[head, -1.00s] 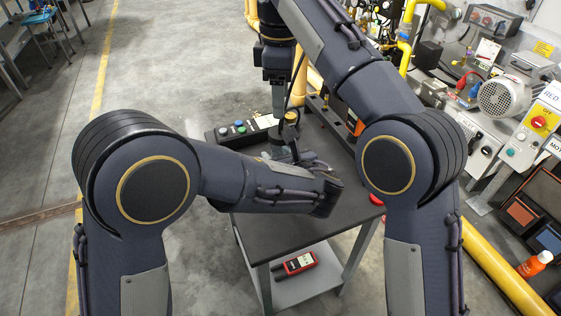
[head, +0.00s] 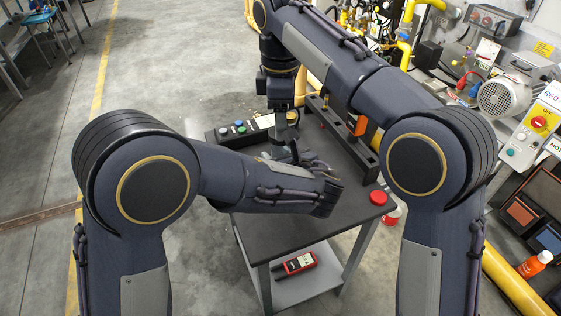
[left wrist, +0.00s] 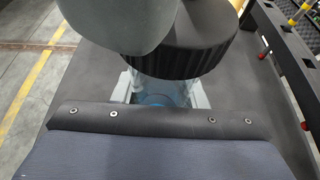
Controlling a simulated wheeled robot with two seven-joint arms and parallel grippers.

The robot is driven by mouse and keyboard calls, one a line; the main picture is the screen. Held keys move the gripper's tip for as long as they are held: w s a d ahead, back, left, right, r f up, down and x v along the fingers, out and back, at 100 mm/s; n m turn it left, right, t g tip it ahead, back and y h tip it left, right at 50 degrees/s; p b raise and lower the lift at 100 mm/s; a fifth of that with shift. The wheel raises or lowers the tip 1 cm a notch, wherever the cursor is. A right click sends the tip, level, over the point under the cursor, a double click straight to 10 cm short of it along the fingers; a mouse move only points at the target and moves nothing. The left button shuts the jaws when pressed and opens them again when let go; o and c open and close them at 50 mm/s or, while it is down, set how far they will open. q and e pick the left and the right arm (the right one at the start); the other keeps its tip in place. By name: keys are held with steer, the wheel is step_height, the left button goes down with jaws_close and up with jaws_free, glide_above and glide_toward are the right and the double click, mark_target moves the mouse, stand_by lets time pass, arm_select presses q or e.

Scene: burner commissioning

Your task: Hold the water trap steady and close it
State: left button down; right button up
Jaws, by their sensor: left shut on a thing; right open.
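The water trap shows in the left wrist view as a clear bowl (left wrist: 165,88) with blue at its bottom and a wide black ribbed collar (left wrist: 190,52) above. My left gripper (left wrist: 160,97) is shut on the bowl, one light finger on each side. A rounded grey part (left wrist: 120,20) covers the upper left of the collar; I cannot tell what it is. In the head view my left forearm hides much of the trap. My right gripper (head: 281,121) is open, pointing down, just above the trap area; its contact with the trap cannot be made out.
The dark table (head: 285,228) has a button box (head: 240,129) at its back left and a long black rack (head: 340,138) along its right. A red round item (head: 378,198) is at the right corner. A red meter (head: 296,264) lies on the lower shelf. The table's front is clear.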

steer(key=shift+f, duration=1.25)
steer(key=shift+c, duration=0.3)
steer(key=c, duration=0.8)
steer(key=shift+o, duration=0.2)
steer(key=m, duration=1.5)
steer(key=o, duration=1.1)
steer(key=shift+o, duration=0.2)
steer(key=shift+r, duration=3.7)
